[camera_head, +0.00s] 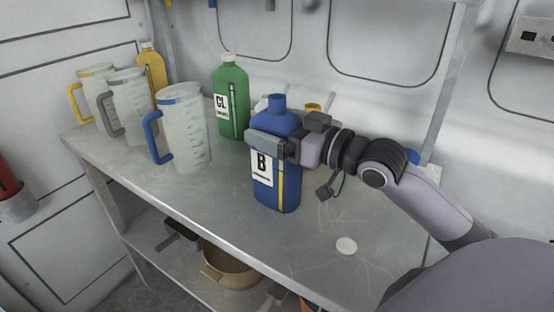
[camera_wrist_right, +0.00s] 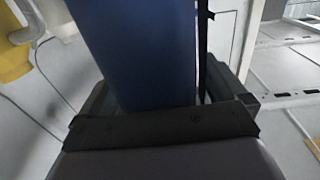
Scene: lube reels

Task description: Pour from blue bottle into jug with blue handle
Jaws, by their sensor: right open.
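The blue bottle (camera_head: 278,190) with a white "B" label stands upright on the metal bench in the head view. My right gripper (camera_head: 268,142) is at its upper body, reaching in from the right, with the jaws open around it. In the right wrist view the blue bottle (camera_wrist_right: 140,55) fills the space between the fingers of the gripper (camera_wrist_right: 165,95). The jug with the blue handle (camera_head: 184,135) stands upright to the left of the bottle, its handle on its left side. My left gripper is not in view.
A green bottle (camera_head: 231,100), a yellow bottle (camera_head: 151,70), a grey-handled jug (camera_head: 133,105) and a yellow-handled jug (camera_head: 96,85) stand at the back left. The bench front is mostly clear.

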